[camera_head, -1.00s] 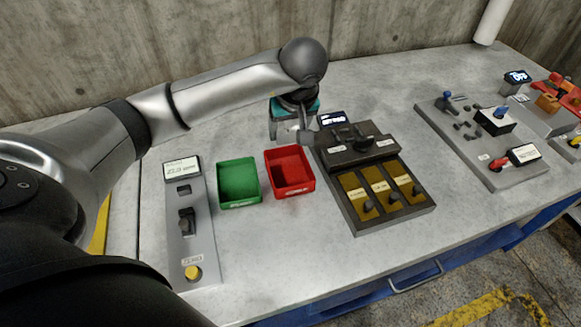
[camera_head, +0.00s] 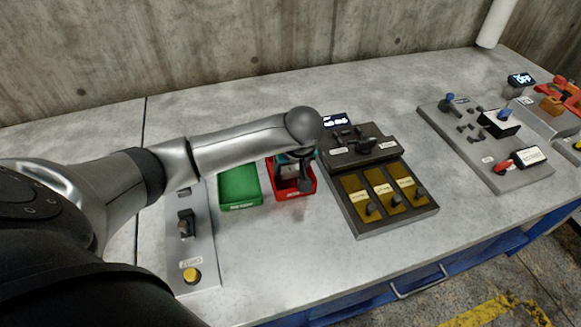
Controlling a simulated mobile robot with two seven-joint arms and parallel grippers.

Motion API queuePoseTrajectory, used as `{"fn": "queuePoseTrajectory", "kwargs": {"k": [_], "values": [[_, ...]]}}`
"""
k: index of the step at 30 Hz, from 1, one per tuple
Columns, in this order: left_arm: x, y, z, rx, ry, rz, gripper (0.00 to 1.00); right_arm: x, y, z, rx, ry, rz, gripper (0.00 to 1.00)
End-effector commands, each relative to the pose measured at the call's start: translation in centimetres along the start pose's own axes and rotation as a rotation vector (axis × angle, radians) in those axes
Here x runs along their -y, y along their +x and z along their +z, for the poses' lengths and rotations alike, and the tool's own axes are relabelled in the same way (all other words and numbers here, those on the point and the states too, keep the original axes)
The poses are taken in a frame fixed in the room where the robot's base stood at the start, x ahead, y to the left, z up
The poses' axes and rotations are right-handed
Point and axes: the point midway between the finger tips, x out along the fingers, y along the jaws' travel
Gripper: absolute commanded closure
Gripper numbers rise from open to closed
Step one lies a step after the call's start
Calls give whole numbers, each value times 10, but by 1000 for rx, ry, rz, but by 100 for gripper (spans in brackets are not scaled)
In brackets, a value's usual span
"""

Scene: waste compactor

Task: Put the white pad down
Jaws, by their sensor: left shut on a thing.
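My left gripper (camera_head: 299,180) reaches down over the red bin (camera_head: 296,194), with its fingers low at or inside the bin's opening. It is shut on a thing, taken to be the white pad. The pad itself cannot be made out; the gripper and wrist hide it. Whether it touches the bin's floor cannot be told. The green bin (camera_head: 238,187) stands just left of the red one and looks empty. My right gripper is not in view.
A grey panel with a yellow button (camera_head: 191,275) lies left of the bins. A dark console with yellow plates (camera_head: 381,189) stands close on the right. Another control panel (camera_head: 485,142) is farther right. The tabletop in front of the bins is clear.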

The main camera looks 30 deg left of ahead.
Motion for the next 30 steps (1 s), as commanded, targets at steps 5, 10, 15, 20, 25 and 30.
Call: {"fn": "queuePoseTrajectory", "kwargs": {"k": [5,10,15,20,25,30], "values": [[0,4,1,0,1,-1,31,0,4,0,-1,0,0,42],[0,2,1,0,1,-1,20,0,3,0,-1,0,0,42],[0,2,1,0,0,-1,20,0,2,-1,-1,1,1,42],[0,-6,-1,-1,0,2,20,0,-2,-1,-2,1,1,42],[-1,-36,-2,-4,2,4,20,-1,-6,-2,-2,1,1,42],[-1,-73,-2,-4,2,4,20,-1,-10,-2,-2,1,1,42]]}}
